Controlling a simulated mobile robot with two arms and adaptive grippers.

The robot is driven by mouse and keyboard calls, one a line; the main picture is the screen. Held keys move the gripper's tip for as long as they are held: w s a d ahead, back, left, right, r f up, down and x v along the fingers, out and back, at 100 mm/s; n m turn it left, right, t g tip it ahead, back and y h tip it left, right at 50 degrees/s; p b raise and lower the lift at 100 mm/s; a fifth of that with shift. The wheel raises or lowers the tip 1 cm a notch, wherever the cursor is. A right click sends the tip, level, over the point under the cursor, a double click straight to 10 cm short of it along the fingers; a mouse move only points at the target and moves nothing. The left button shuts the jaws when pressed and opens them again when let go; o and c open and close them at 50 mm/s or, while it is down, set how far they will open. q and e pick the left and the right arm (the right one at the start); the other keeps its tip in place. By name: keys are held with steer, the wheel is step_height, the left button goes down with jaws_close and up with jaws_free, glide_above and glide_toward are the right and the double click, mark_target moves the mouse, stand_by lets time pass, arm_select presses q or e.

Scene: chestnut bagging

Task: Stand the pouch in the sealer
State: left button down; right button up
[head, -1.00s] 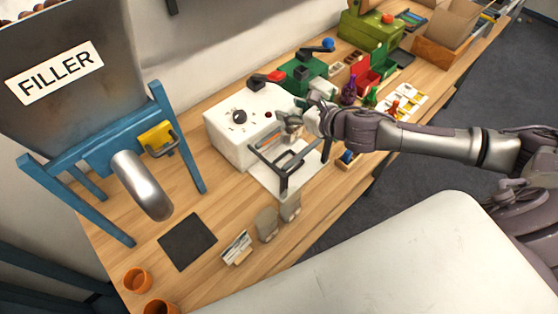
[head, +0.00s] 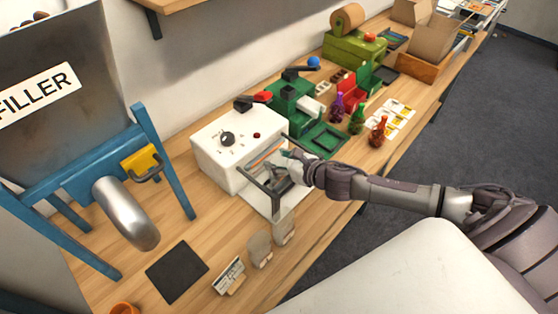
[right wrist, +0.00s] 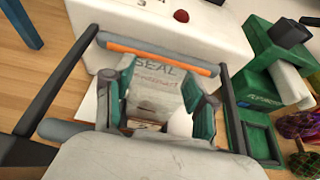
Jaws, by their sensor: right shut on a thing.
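The sealer (head: 215,165) is a white box with a dark knob, a red button and a dark frame in front with an orange bar. It also shows in the right wrist view (right wrist: 95,20), with the orange strip (right wrist: 150,52) across it. My right gripper (head: 287,165) is inside the sealer's front frame. In the right wrist view its green-padded fingers (right wrist: 158,108) are closed on a pale grey printed pouch (right wrist: 150,82), just in front of the orange strip. I cannot tell whether the pouch's bottom touches the sealer's base plate. My left gripper is out of view.
The blue-framed filler (head: 165,170) with its metal spout stands at left.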

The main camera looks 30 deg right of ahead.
steer(key=shift+f, duration=0.2)
steer(key=o, duration=1.4)
steer(key=shift+f, duration=0.1)
steer(key=shift+o, duration=0.2)
steer(key=shift+r, duration=0.2)
steer(key=shift+s+d, duration=0.15)
steer(key=shift+s, duration=0.15)
steer(key=b+v, duration=0.2)
steer(key=v, duration=0.9)
steer(key=shift+s+r, duration=0.15)
